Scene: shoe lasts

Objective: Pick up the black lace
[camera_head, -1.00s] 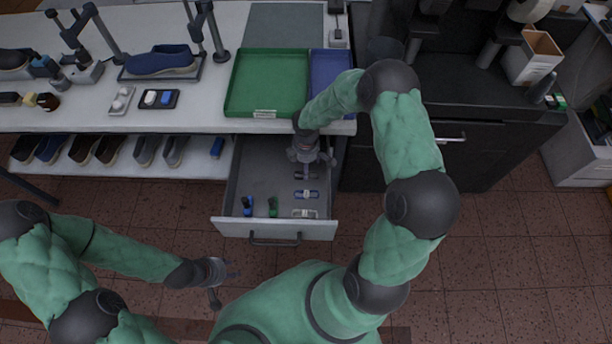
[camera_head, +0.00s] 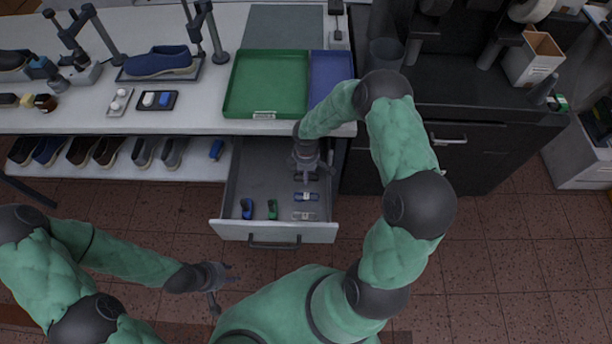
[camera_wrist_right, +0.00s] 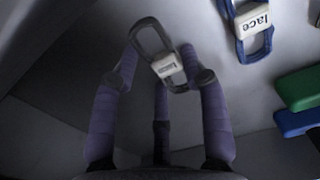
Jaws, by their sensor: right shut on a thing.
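The black lace (camera_wrist_right: 146,38) is a dark loop with a white label band, seen in the right wrist view. My right gripper (camera_wrist_right: 160,68) is shut on it, with purple-grey fingers on both sides of the loop. In the head view my right gripper (camera_head: 306,175) reaches down into the open drawer (camera_head: 245,170) and mostly hides the black lace. I cannot tell whether the lace touches the drawer floor. My left gripper (camera_head: 226,286) is open and empty, outside the drawer at the lower left.
A green tray (camera_head: 267,82) and a blue tray (camera_head: 331,72) sit on the table above.

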